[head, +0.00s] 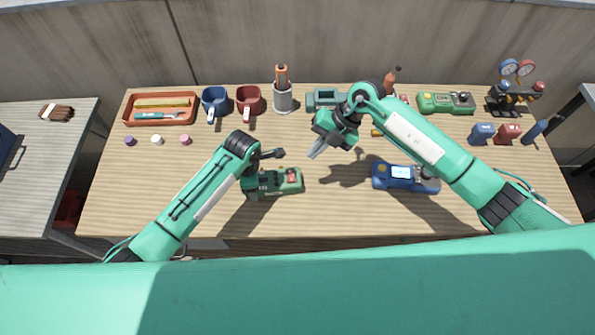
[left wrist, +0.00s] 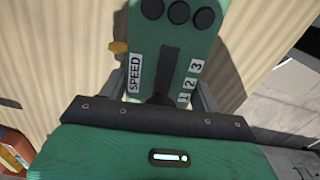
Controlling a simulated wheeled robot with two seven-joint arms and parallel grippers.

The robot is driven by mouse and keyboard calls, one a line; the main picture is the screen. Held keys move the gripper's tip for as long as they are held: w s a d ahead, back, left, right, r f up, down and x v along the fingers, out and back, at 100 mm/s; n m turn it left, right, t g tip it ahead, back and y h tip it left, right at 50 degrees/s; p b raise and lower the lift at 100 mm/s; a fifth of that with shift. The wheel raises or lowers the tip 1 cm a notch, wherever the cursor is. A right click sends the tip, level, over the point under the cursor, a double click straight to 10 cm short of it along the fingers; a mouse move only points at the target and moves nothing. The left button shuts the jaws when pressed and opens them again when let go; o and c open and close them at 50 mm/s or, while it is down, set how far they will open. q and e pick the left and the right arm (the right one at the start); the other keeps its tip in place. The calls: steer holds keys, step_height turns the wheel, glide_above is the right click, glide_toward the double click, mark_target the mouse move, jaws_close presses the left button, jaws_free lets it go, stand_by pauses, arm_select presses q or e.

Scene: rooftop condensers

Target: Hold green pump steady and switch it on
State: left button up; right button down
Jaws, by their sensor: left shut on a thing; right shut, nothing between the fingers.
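The green pump (head: 275,184) lies on the wooden table in front of the left arm, with a red part (head: 291,176) on its top at the right end. My left gripper (head: 250,187) is shut on the pump's left end; the arm partly hides the grip. In the left wrist view the pump (left wrist: 172,50) sits between the fingers, showing a SPEED label, the numbers 1 2 3, a dark slot and three dark round spots. My right gripper (head: 317,150) is shut and empty, above the table, up and right of the pump and apart from it.
A blue device (head: 405,178) with a lit screen lies right of the pump. Along the back are an orange tray (head: 161,108), blue (head: 214,101) and red (head: 248,99) mugs, a tool holder (head: 283,98), a green-yellow meter (head: 446,103) and a gauge set (head: 515,88). The table's front left is clear.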

steer(key=m, duration=0.5)
steer(key=d+r+m+y, duration=0.1)
steer(key=m, duration=0.4)
steer(key=d+m, duration=0.1)
steer(key=m, duration=0.4)
steer(key=shift+w+d+r+y, duration=0.1)
steer(key=shift+w+r+y, duration=0.2)
steer(key=shift+y, duration=0.1)
steer(key=shift+s, duration=0.1)
glide_above(287, 180)
steer(key=d, duration=0.3)
steer(key=f, duration=0.5)
steer(key=w+f, duration=0.1)
steer(key=f, duration=0.1)
steer(key=shift+a+f, duration=0.15)
steer(key=shift+a, duration=0.05)
steer(key=shift+s+d+f, duration=0.1)
steer(key=shift+f, duration=0.55)
steer(key=shift+s+d+f, duration=0.1)
steer(key=shift+f, duration=1.1)
